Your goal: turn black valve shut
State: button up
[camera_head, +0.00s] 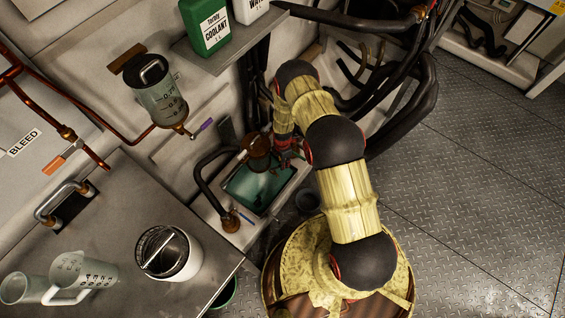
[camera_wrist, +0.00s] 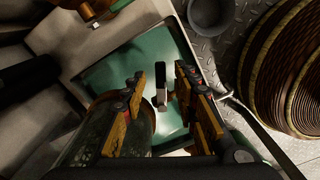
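A small black valve handle (camera_wrist: 161,74) with a pale metal stem shows in the middle of the wrist view, standing out against the green surface behind it. My gripper (camera_wrist: 163,100) is open, with one yellow-and-black finger on each side of the handle and visible gaps between. I cannot tell how deep the handle sits between the fingers. In the head view my gripper (camera_head: 286,150) is low over the green-floored tray (camera_head: 226,188), and the black valve cannot be made out there.
A brown-capped glass vessel (camera_wrist: 110,130) stands close by my left finger in the wrist view. Thick black hoses (camera_head: 405,100) run behind my arm. A sight cylinder with a purple-handled valve (camera_head: 205,127) hangs on the wall. A steel bench (camera_head: 110,215) holds jugs and a cup.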

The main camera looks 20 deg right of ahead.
notch_tip(320, 180, up, 11)
jog(key=shift+f, duration=0.15)
jog(key=shift+c, duration=0.4)
